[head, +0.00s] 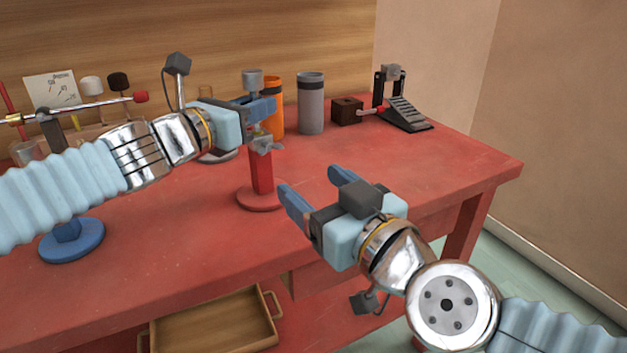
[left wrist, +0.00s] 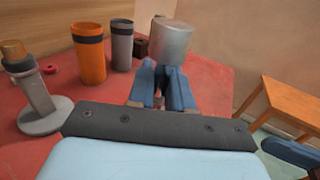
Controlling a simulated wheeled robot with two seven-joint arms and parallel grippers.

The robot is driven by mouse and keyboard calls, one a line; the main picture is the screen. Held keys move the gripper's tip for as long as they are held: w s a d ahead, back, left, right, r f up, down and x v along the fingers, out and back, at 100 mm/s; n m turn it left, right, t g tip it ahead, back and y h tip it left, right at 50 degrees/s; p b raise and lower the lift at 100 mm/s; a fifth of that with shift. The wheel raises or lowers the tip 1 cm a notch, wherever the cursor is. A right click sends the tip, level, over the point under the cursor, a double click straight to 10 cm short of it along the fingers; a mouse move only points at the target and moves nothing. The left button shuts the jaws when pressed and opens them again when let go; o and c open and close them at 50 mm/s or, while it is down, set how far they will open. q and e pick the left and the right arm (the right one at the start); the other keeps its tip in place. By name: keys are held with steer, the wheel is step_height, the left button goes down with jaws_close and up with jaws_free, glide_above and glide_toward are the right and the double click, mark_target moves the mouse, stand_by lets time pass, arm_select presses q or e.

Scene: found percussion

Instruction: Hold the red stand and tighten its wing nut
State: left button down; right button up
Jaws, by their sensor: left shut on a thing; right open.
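The red stand (head: 262,178) stands upright on its round base on the table, with a grey wing nut (head: 264,146) on its post. A grey cylinder (head: 252,78) tops it; this cylinder also shows in the left wrist view (left wrist: 170,42). My left gripper (head: 264,108) is shut on the stand's upper part, between the cylinder and the wing nut. Its fingers hide the gripped section. My right gripper (head: 309,180) is open and empty, in front of and to the right of the stand, apart from the wing nut.
An orange tumbler (head: 275,118) and a grey tumbler (head: 311,105) stand behind the red stand. A black pedal (head: 408,114) and a dark box (head: 347,110) are at the back right. A blue-based stand (head: 72,242) is at left.

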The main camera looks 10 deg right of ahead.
arm_select(q)
steer(key=c, duration=0.9)
jaws_free()
steer(key=shift+c, duration=0.2)
